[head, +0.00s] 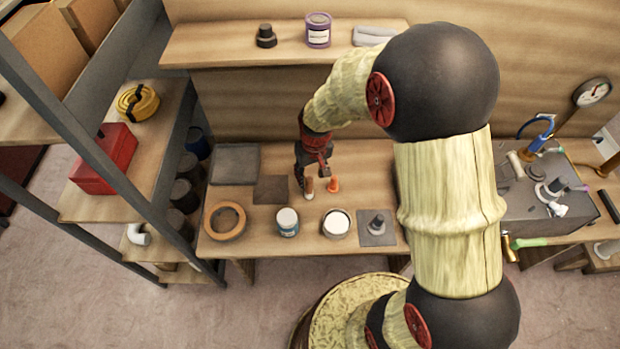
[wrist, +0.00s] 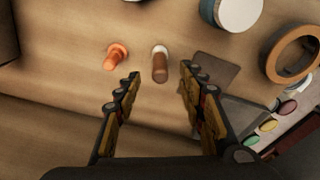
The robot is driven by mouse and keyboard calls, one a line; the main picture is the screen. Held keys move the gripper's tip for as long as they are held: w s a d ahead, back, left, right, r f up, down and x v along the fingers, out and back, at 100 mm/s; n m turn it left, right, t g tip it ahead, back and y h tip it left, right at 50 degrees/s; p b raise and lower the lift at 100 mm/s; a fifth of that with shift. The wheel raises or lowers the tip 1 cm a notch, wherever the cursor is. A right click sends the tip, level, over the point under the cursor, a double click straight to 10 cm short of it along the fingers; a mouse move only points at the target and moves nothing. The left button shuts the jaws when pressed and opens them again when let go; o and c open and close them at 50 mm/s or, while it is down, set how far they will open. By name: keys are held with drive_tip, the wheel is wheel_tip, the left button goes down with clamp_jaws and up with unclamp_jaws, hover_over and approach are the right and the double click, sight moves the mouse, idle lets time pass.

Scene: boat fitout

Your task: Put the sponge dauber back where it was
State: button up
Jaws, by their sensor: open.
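The sponge dauber appears to be the small brown cylinder with a pale end (head: 309,187), standing on the wooden bench (head: 365,180). In the wrist view the dauber (wrist: 160,66) lies beyond and between my fingertips, apart from both. My gripper (head: 314,174) is open and empty, just above and behind the dauber in the head view. It also shows in the wrist view (wrist: 160,74). An orange flanged peg (head: 333,185) stands close to the right of the dauber. It is left of the dauber in the wrist view (wrist: 116,56).
A bare dark square mat (head: 271,189) lies left of the dauber. In front are a wooden ring (head: 224,221), a white-lidded jar (head: 287,222), a white-topped round container (head: 336,223) and a second mat (head: 365,240) with a dark fitting on it. A grey tray (head: 235,164) is at the back left.

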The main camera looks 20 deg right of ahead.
drive_tip(key=s+r+t, duration=0.1)
drive_tip(key=s+r, duration=0.4)
drive_tip(key=r, duration=0.6)
drive_tip(key=s+r+t, duration=0.2)
drive_tip(key=s+r, duration=0.4)
drive_tip(key=r, duration=0.6)
drive_tip(key=s+r+t, duration=0.1)
drive_tip(key=s+r, duration=0.4)
drive_tip(key=s, duration=0.4)
drive_tip(key=shift+s+m, duration=0.3)
drive_tip(key=shift+s, duration=0.1)
drive_tip(key=shift+r, duration=0.1)
